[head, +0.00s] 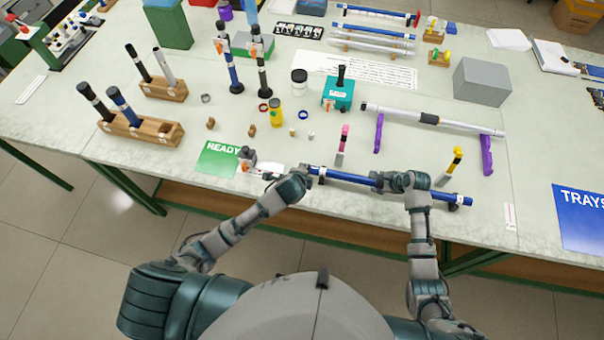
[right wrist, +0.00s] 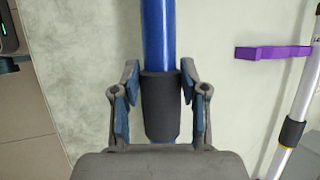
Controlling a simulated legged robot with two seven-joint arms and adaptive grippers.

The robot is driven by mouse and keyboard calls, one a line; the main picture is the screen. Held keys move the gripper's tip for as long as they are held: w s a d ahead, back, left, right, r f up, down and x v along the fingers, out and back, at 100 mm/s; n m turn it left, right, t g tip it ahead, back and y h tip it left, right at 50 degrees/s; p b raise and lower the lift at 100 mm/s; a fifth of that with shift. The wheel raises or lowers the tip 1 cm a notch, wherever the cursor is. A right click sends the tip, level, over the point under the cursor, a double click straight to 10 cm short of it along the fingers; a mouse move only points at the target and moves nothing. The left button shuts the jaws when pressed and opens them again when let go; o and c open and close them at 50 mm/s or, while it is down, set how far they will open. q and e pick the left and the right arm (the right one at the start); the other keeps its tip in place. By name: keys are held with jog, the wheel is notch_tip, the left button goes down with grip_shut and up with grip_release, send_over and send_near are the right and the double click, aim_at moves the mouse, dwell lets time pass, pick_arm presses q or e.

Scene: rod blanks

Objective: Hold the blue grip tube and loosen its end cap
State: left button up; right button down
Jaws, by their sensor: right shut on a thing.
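The blue grip tube (head: 345,177) lies lengthwise near the front edge of the table, with its right part resting in a dark support. My right gripper (head: 385,180) is shut on it near the middle. In the right wrist view, the gripper (right wrist: 160,110) has its fingers on either side of a black sleeve on the blue tube (right wrist: 158,35). The end cap cannot be made out clearly.
Behind the tube, a silver rod (head: 455,123) rests on purple stands (head: 487,155). A pink-topped tool (head: 342,145) and a yellow-topped tool (head: 451,166) stand close behind. A green READY mat (head: 215,157) lies left, a blue TRAYS mat (head: 582,215) right.

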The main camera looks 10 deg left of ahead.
jog(key=c, duration=0.5)
grip_release()
